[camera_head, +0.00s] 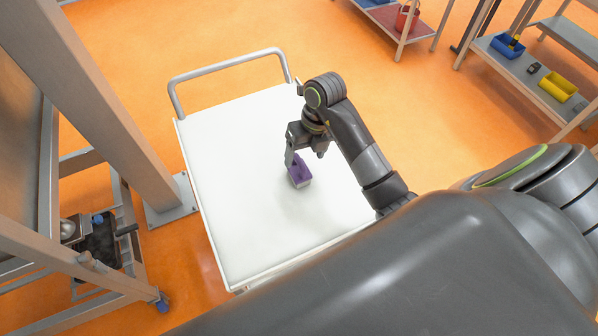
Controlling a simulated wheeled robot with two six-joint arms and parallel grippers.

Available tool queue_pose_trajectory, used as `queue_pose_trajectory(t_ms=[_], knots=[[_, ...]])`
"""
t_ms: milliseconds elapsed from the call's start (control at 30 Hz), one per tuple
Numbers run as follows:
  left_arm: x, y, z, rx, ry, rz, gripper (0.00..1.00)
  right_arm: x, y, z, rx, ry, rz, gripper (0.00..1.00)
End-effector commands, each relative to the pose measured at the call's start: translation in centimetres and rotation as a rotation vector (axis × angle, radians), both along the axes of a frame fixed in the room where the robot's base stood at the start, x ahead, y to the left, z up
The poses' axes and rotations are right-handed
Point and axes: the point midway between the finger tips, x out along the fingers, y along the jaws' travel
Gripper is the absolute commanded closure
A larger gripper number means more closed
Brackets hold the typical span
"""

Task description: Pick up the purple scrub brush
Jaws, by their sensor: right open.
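The purple scrub brush (299,175) lies on the white cart top (240,220), near its middle. Its pale lower side shows at the right. My right gripper (294,165) points down at the brush, with its jaws open. A finger overlaps the brush's upper left edge in the picture. My left gripper is not in view.
The cart has a grey push handle (228,62) at its far end. The cart top around the brush is clear. A metal frame post (100,100) stands close on the left. Shelves with a yellow bin (558,86) and a red bucket (406,18) are far off at the upper right.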

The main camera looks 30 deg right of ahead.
Motion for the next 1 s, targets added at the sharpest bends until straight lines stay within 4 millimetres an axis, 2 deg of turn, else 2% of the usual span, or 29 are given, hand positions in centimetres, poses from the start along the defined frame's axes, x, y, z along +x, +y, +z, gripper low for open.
queue_pose_trajectory(t_ms=[267,467,700,1000], knots=[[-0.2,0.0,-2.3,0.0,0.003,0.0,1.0,1.0,0.6,-3.1,0.002,0.004,0.001,0.28],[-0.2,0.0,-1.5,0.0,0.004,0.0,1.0,1.0,1.0,-4.7,0.001,0.002,-0.002,0.28],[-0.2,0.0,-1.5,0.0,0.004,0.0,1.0,1.1,1.0,-4.9,0.001,0.0,-0.001,0.28],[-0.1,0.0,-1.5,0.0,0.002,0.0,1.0,1.1,1.0,-4.9,0.001,0.0,-0.001,0.66]])
